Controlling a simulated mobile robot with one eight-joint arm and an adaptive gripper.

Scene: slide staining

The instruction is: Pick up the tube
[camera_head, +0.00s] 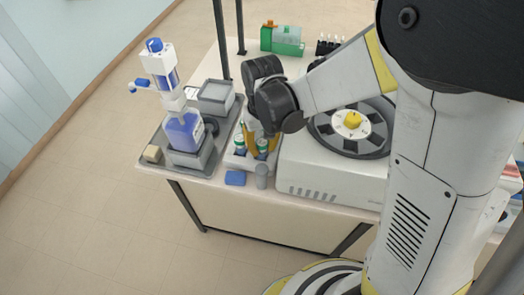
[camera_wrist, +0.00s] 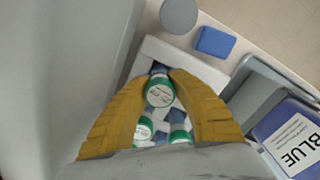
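Several tubes with green-rimmed white caps stand in a white rack (camera_head: 234,161). In the wrist view, one tube (camera_wrist: 160,92) sits between the two yellow fingertips of my gripper (camera_wrist: 161,80). Both tips lie against the sides of its cap, and its blue body shows just beyond. Two more capped tubes, one on the left (camera_wrist: 144,130) and one on the right (camera_wrist: 179,134), stand closer to the palm. In the head view, my gripper (camera_head: 261,142) reaches down at the rack, with its fingers partly hidden. Whether the held tube is clear of its slot cannot be seen.
A white centrifuge (camera_head: 310,178) stands close on the right. A grey tray (camera_head: 152,165) with a blue-filled bottle (camera_head: 184,132) is on the left. A blue block (camera_head: 235,178) and a grey cylinder (camera_head: 262,176) are at the front edge. A green box (camera_head: 283,40) is behind.

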